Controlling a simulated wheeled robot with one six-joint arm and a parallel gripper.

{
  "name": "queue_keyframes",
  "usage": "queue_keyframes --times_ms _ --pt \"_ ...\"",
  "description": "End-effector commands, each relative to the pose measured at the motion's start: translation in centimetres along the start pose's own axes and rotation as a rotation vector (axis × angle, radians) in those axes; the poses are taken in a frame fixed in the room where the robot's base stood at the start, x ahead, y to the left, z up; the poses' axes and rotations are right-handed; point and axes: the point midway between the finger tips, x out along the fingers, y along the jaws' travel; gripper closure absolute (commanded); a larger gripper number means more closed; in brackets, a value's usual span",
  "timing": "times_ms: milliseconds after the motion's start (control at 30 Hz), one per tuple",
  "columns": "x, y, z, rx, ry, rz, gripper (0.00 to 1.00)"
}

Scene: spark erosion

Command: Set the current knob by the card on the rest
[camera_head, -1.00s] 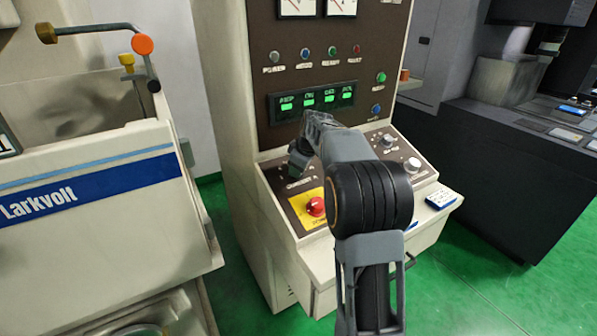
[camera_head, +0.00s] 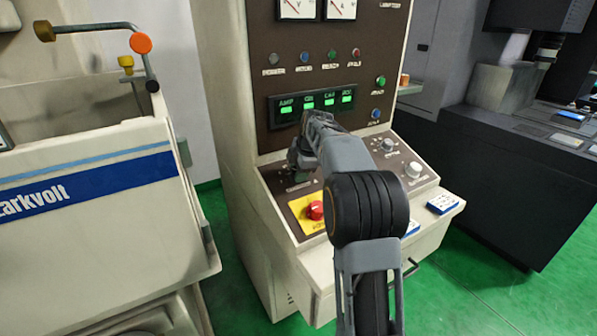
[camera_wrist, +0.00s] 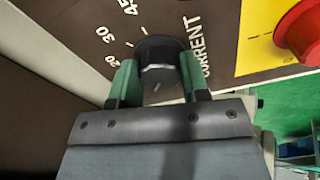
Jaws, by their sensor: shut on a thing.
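The current knob (camera_wrist: 160,62) is black with a pale pointer line. It sits on the dark brown sloped panel beside the word CURRENT, with the marks 20, 30 and 45 around it in the wrist view. My gripper (camera_wrist: 158,82) has its green-padded fingers on both sides of the knob and is shut on it. In the head view my gripper (camera_head: 300,160) is at the left of the sloped panel, and my arm hides most of the knob. A white and blue card (camera_head: 443,204) lies on the ledge at the panel's right front; its writing is too small to read.
A red stop button (camera_head: 315,210) on a yellow plate is close to the right of my gripper. Grey knobs (camera_head: 412,169) sit at the panel's right. A green-lit display (camera_head: 315,103) is above. Part of another card (camera_head: 413,227) shows behind my arm.

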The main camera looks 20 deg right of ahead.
Motion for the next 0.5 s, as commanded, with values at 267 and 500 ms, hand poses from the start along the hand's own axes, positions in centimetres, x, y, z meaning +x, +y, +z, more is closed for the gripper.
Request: queue_keyframes --times_ms 267,500 --pt "-0.02 0.03 -0.01 -0.055 0.000 -0.003 0.82" --pt "-0.03 0.03 -0.01 -0.061 0.000 -0.004 0.82"
